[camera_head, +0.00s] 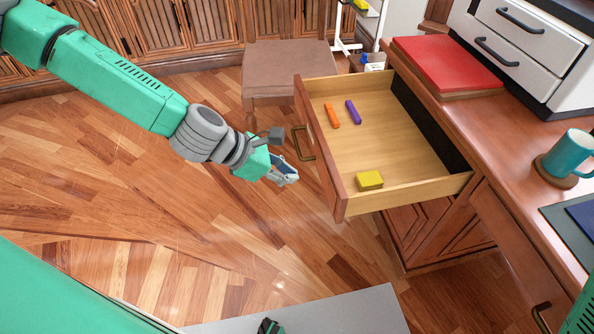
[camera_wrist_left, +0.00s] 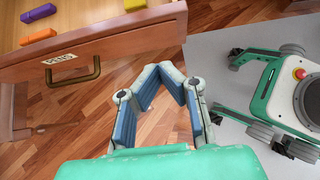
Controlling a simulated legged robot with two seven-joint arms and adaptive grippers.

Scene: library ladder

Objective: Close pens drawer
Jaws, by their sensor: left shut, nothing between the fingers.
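The pens drawer (camera_head: 375,150) is pulled far out of the desk. An orange marker (camera_head: 332,115), a purple marker (camera_head: 353,112) and a yellow block (camera_head: 369,180) lie inside it. Its front bears a PENS label (camera_wrist_left: 61,58) and a brass handle (camera_head: 303,143), which also shows in the left wrist view (camera_wrist_left: 74,74). My left gripper (camera_head: 291,176) is shut and empty, in front of the drawer front and apart from it. In the left wrist view its fingertips (camera_wrist_left: 170,72) are right of the handle. My right gripper does not show.
A chair (camera_head: 285,67) stands behind the drawer. The desk top holds a red book (camera_head: 447,62), a white drawer unit (camera_head: 525,45) and a teal mug (camera_head: 567,154). Another closed drawer (camera_head: 515,250) is nearer me. The wooden floor (camera_head: 170,225) left of the drawer is clear.

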